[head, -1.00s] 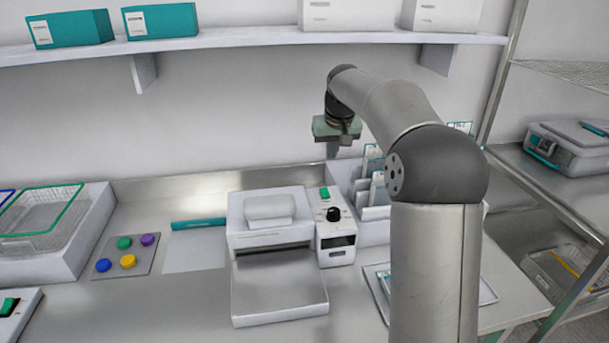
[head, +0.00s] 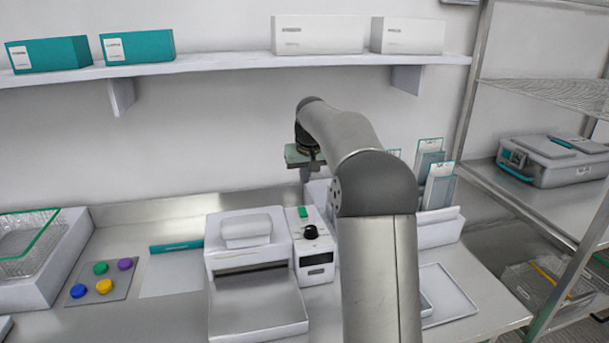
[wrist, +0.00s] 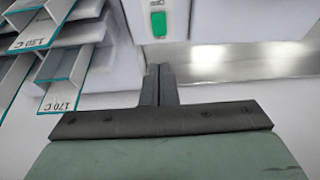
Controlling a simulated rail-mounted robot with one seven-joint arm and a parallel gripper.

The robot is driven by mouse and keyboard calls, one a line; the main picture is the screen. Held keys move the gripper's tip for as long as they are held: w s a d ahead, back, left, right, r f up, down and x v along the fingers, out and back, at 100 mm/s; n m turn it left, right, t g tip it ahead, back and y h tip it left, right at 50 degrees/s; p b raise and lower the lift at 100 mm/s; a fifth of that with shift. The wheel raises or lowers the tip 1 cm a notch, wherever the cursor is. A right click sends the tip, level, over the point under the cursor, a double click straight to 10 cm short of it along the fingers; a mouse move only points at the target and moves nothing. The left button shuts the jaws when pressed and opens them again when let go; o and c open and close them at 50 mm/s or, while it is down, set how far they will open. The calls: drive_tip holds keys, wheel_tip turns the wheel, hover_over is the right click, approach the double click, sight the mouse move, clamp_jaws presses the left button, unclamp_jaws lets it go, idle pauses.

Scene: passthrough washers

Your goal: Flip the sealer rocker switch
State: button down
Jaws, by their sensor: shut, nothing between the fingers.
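The sealer (head: 255,300) is a white bench machine with a control box (head: 317,270) at its right. The green rocker switch (head: 303,212) sits on top of the box, behind a black knob (head: 311,232). In the wrist view the green rocker switch (wrist: 158,23) shows at the top centre on a white face. My gripper (head: 306,180) hangs above and slightly behind the switch in the head view. In the wrist view my gripper (wrist: 158,68) has its dark fingers together and empty, pointing toward the switch with a visible gap.
A rack of labelled pouches (head: 438,185) stands right of the control box, partly hidden by my arm; pouch tags (wrist: 62,95) also show at the wrist view's left. A shelf (head: 230,58) with boxes runs above. Colored discs (head: 104,286) lie left of the sealer.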

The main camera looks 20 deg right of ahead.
sight(303, 210)
drive_tip(key=x, duration=0.3)
drive_tip(key=p+x, duration=0.1)
drive_tip(key=x, duration=0.3)
drive_tip(key=p+x, duration=0.1)
drive_tip(key=x, duration=0.2)
drive_tip(key=shift+s+f, duration=0.3)
drive_tip(key=shift+f, duration=0.05)
drive_tip(key=shift+w+f, duration=0.25)
drive_tip(key=shift+f, duration=0.15)
drive_tip(key=shift+s+f+b, duration=0.1)
drive_tip(key=shift+s+b, duration=0.1)
drive_tip(key=shift+b, duration=0.2)
drive_tip(key=shift+s+a+b, duration=0.2)
drive_tip(key=shift+s+b, duration=0.25)
drive_tip(key=shift+s, duration=0.25)
